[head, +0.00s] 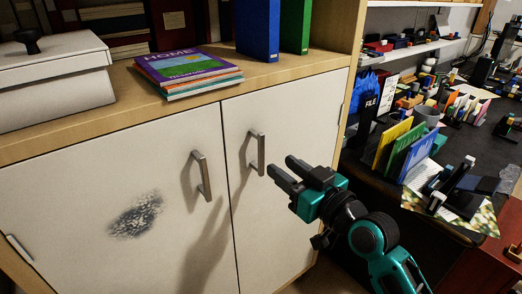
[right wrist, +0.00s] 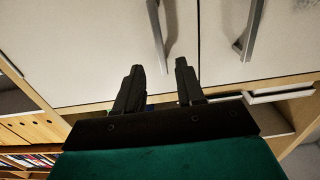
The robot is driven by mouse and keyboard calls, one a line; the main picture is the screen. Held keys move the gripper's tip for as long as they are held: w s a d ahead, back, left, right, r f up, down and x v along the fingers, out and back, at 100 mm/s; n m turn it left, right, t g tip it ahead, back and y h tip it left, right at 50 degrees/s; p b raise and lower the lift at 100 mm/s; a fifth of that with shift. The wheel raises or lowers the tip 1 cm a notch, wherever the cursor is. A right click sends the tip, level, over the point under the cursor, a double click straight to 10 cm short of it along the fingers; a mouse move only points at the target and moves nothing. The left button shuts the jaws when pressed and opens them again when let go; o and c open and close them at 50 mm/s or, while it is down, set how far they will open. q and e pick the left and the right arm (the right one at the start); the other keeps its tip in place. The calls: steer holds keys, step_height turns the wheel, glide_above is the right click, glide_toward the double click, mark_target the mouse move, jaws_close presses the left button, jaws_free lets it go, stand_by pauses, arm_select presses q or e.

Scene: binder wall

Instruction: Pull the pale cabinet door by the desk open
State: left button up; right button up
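The pale cabinet door by the desk (head: 285,190) is the right-hand one of two white doors and is closed. Its upright metal bar handle (head: 257,153) is near the seam between the doors. My right gripper (head: 280,163) is open and empty, with its fingertips just right of this handle, apart from it. In the right wrist view the two dark fingers (right wrist: 160,72) are spread, and a handle (right wrist: 157,35) lies beyond the gap between them. My left gripper is not in view.
The left white door (head: 80,200) has a dark smudge and its own handle (head: 202,176). Magazines (head: 187,70), a white box (head: 55,80) and binders (head: 258,30) stand on the cabinet top. A cluttered dark desk (head: 480,150) is at the right.

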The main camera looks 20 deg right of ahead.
mark_target(263, 152)
steer(key=x, duration=0.8)
steer(key=shift+w+a+f, duration=0.1)
steer(key=shift+w+a, duration=0.05)
steer(key=shift+w, duration=0.05)
jaws_close()
